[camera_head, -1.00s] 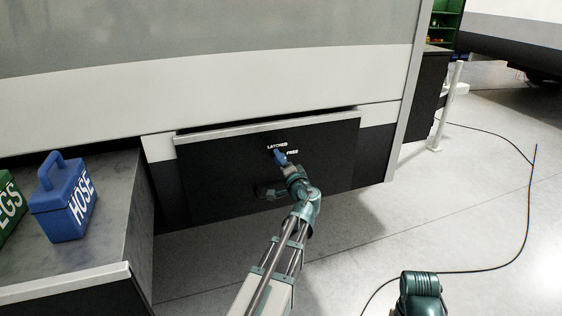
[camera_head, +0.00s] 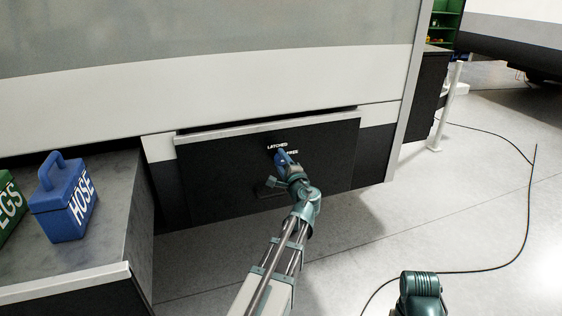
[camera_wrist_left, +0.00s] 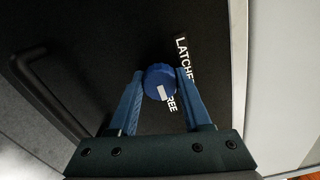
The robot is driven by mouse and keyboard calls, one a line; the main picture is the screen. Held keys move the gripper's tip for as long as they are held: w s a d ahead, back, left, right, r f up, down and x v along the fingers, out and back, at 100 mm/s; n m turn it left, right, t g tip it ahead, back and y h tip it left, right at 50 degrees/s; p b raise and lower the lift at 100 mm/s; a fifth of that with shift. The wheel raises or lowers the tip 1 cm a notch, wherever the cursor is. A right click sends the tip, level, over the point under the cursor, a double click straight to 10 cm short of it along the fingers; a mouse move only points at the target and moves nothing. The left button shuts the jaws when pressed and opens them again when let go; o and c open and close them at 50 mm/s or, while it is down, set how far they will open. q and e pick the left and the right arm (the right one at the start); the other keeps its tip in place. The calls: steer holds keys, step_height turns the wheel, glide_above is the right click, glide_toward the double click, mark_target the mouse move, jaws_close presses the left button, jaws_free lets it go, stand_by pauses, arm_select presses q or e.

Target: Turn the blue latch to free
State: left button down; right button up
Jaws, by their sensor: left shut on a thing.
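The blue latch is a round knob (camera_wrist_left: 158,76) with a white mark, on a black panel (camera_head: 225,165) in the caravan's side. In the left wrist view it sits between the two blue fingers of my left gripper (camera_wrist_left: 160,80), which is shut on it. The white mark faces the lower right of that view, towards the partly hidden FREE label (camera_wrist_left: 172,104). The LATCHED label (camera_wrist_left: 183,60) lies further up. In the head view my left gripper (camera_head: 281,159) reaches the panel just below the LATCHED label and largely hides the knob. My right gripper is out of view.
A dark bar handle (camera_wrist_left: 45,95) is on the panel beside the latch. A blue HOSE box (camera_head: 66,205) and a green box (camera_head: 8,205) stand on a grey bench at the left. A white post (camera_head: 447,105) and a thin cable are on the open floor at right.

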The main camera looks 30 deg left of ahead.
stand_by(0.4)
arm_select(q)
steer(key=shift+c, duration=1.7)
jaws_free()
steer(key=v, duration=1.4)
steer(key=s+d+f+n+g+h, duration=0.35)
steer(key=d+f, duration=0.25)
steer(key=f, duration=0.2)
steer(key=s+d+f+n+g+h, duration=0.3)
steer(key=s+d+f+g, duration=0.15)
steer(key=f, duration=0.35)
steer(key=s+d+f+g+h, duration=0.25)
steer(key=s+d, duration=0.25)
steer(key=d, duration=0.3)
steer(key=s+d+f+g+h, duration=0.1)
steer(key=s+d+f+h, duration=0.2)
steer(key=s+d, duration=0.35)
step_height(320, 180, up, 14)
steer(key=w+d+p, duration=0.1)
steer(key=p, duration=1.3)
steer(key=shift+d+h, duration=0.3)
